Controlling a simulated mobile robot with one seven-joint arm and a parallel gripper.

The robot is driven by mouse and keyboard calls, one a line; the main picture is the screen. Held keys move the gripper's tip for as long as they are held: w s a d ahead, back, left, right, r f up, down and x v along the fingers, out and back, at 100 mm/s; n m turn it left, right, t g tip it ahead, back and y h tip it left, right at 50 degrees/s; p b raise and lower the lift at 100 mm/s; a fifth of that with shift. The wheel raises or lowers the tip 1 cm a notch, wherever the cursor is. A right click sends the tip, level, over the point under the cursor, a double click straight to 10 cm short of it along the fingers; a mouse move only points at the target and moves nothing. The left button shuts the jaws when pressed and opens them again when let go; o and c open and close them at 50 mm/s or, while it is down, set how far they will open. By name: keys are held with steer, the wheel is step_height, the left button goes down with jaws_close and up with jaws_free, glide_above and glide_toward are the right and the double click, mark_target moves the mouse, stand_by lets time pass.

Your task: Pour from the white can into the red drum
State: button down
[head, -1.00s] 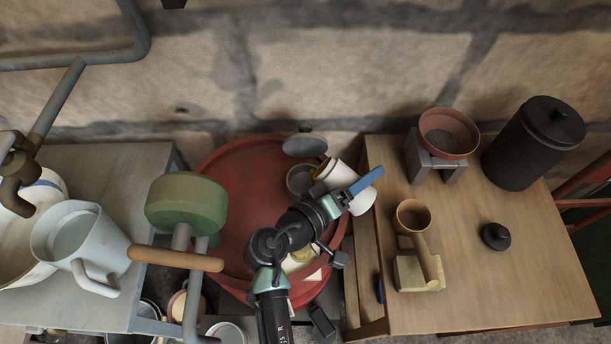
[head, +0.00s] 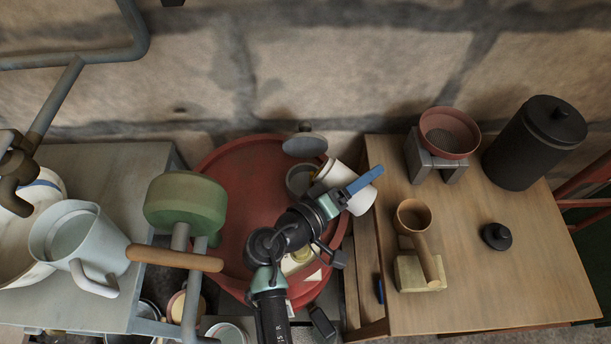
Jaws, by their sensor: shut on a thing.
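The red drum (head: 235,180) stands between the two tables, its broad round top seen from above. The white can (head: 335,172) is over the drum's right side, lying tilted. My gripper (head: 352,190) is shut on the white can, with a blue piece of the gripper across it. Part of the can is hidden behind my gripper. A grey open cup-like opening (head: 299,179) and a round grey lid (head: 304,145) show at the drum's back right. I cannot tell whether anything flows from the can.
A green roller (head: 186,203) with a wooden handle (head: 174,258) stands left of the drum. A pale blue jug (head: 78,240) is on the left table. The right wooden table (head: 480,280) holds a black canister (head: 533,143), a red sieve bowl (head: 449,133) and a wooden ladle (head: 414,217).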

mark_target(350, 172)
steer(key=shift+n, duration=0.3)
stand_by(0.5)
steer(key=shift+w+a+r+n+h, duration=0.3)
steer(key=shift+a+r+n+h, duration=0.2)
steer(key=shift+r+n+h, duration=0.15)
stand_by(1.1)
steer(key=shift+a+r+n+h, duration=0.1)
steer(key=shift+r+n+h, duration=0.15)
steer(key=shift+r+n, duration=0.4)
stand_by(1.1)
steer(key=shift+w+a+f+n+t+h, duration=0.2)
steer(key=shift+f+n+t+h, duration=0.15)
steer(key=shift+n, duration=0.45)
stand_by(0.6)
steer(key=shift+a+r+n, duration=0.1)
steer(key=shift+r+n, duration=0.15)
steer(key=shift+n, duration=0.15)
stand_by(0.3)
